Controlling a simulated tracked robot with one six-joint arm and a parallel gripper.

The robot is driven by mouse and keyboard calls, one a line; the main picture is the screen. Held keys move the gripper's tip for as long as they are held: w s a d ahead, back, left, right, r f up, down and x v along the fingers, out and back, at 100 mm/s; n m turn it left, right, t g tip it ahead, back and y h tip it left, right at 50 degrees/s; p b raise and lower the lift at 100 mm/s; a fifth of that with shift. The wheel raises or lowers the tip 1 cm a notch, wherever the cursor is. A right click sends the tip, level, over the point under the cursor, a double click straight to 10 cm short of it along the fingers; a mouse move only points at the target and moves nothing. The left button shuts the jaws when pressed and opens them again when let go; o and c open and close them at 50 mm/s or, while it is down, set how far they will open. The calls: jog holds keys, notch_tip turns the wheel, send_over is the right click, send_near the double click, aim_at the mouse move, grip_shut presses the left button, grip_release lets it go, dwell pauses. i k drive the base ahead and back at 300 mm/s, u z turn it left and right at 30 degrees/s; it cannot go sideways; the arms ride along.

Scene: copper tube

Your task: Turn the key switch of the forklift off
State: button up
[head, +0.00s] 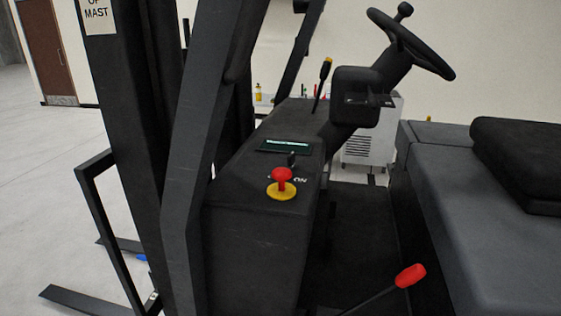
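The forklift fills most of the head view. Its key switch (292,159) is a small dark key standing up from the top of the black dashboard (258,170). White lettering (299,180) lies just in front of the key, and "ON" can be read at its right end. The key partly covers the lettering, and its exact angle is hard to tell at this size. A small green-lit display (286,146) sits just behind the key. A red mushroom button on a yellow base (282,186) stands just in front of it. My gripper is not in view.
The steering wheel (415,45) and its column rise behind the dashboard. A dark mast post (205,150) stands left of it. A red-knobbed lever (410,276) rises at the lower right. The seat (520,160) is at the right. Open floor (45,200) lies at the left.

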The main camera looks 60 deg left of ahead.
aim_at(291, 157)
jog(key=u, duration=0.05)
jog(key=k, duration=1.25)
jog(key=u, duration=1.65)
jog(key=i, duration=1)
